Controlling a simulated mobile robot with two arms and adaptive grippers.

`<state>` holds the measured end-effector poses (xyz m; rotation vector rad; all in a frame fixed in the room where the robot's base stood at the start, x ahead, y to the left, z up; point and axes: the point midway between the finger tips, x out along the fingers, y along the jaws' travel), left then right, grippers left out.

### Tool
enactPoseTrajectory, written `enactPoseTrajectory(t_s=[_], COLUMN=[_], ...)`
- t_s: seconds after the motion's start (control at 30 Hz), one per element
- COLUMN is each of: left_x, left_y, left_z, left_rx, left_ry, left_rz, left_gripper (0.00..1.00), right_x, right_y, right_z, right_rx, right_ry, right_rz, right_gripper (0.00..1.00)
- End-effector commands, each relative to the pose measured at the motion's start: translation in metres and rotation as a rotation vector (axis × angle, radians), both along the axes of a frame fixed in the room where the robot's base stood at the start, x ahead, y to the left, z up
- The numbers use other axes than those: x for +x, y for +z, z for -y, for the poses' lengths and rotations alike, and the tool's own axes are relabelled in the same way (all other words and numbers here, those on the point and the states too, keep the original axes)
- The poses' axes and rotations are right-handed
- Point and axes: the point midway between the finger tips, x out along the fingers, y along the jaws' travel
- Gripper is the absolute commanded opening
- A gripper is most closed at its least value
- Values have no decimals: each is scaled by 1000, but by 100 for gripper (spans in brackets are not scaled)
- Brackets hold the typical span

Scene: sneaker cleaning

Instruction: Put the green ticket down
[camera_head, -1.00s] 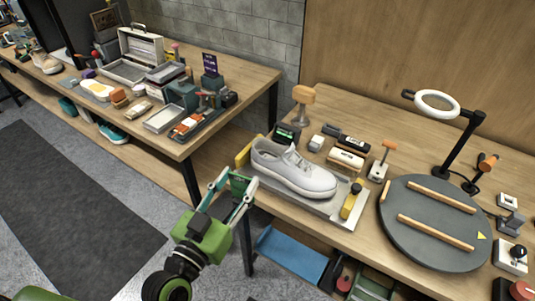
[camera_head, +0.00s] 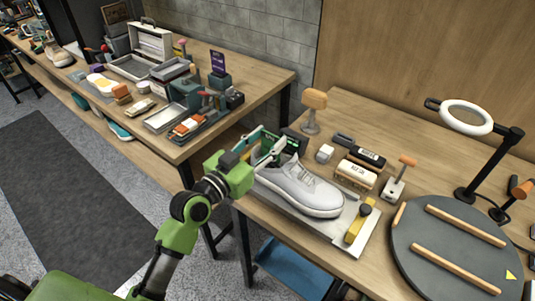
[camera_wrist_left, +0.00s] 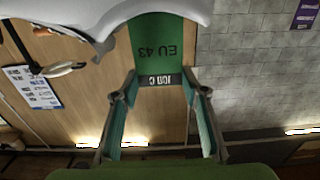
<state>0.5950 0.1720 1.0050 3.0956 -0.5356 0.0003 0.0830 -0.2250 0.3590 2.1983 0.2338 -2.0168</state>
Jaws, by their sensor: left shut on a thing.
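The green ticket (camera_wrist_left: 155,45) shows in the left wrist view with "EU 43" printed on it and a dark strip near its lower edge. My left gripper (camera_wrist_left: 158,85) is shut on it. In the head view, the left gripper (camera_head: 273,143) holds the ticket (camera_head: 267,148) over the left end of a work tray, close to the heel of a white sneaker (camera_head: 300,188). Whether the ticket touches the shoe or anything below, I cannot tell. A dark device with a green display (camera_head: 296,139) stands just behind. My right gripper is out of view.
The sneaker sits on a pale tray (camera_head: 368,238) with a yellow-handled tool (camera_head: 358,222). A wooden-topped stand (camera_head: 314,105), a brush (camera_head: 356,174) and a round turntable (camera_head: 452,240) surround it. A ring lamp (camera_head: 466,117) rises at the right. Another bench stands at the left.

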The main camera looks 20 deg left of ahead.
Motion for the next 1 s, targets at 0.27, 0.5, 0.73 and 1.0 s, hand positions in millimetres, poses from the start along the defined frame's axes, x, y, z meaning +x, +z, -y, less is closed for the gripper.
enactPoseTrajectory(t_s=[0.27,0.5,0.73,1.0], left_x=[0,0,0,0], left_y=[-37,-39,-41,-41], left_z=[0,0,-1,0], left_rx=[0,0,1,0], left_ry=[0,1,2,2], left_rz=[-1,1,1,1], left_gripper=[26,26,48,48], right_x=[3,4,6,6], right_y=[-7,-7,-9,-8], right_z=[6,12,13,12], right_rx=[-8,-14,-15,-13], right_ry=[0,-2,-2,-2], right_rz=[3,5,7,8], right_gripper=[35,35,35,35])
